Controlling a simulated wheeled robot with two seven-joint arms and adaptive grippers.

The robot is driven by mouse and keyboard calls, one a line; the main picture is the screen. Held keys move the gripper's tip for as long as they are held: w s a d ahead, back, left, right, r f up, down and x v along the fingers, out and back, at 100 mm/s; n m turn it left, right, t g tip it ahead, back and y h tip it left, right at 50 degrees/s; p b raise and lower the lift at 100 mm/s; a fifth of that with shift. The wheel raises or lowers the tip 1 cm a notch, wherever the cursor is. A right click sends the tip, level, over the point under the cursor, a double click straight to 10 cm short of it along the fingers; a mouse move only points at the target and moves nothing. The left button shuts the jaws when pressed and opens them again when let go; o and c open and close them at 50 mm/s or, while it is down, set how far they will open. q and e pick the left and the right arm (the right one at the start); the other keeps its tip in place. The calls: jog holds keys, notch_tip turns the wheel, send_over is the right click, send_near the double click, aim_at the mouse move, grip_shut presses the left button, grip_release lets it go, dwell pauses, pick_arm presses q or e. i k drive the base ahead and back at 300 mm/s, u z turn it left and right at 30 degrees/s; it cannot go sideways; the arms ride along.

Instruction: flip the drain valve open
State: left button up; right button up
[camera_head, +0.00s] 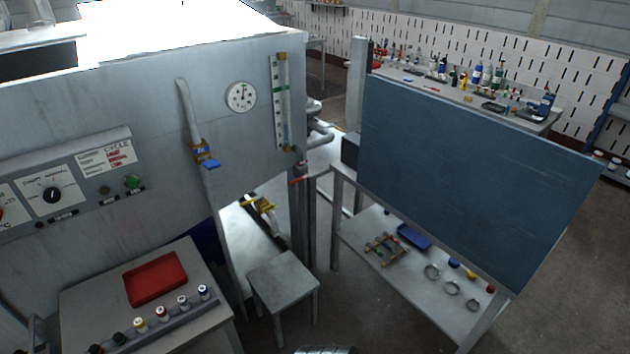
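A large grey machine (130,80) fills the left side of the head view. A vertical pipe on its front carries a brass valve with a blue lever (211,165). A small red lever (296,182) sits low at the machine's right edge, below the sight glass (282,105). A yellow-handled valve (262,203) shows lower down, in the gap under the machine above a small stool. No label tells which of these is the drain valve. Neither of my grippers can be made out in this view.
A small grey stool (284,281) stands below the yellow valve. A side table (80,290) at lower left holds a red tray (156,279) and a row of bottles. A bench with a large dark blue panel (465,175) stands at right. Open floor (380,325) lies between them.

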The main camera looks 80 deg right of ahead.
aim_at(298, 180)
jog(key=z, duration=3)
jog(key=i, duration=0.6)
jog(key=u, duration=0.4)
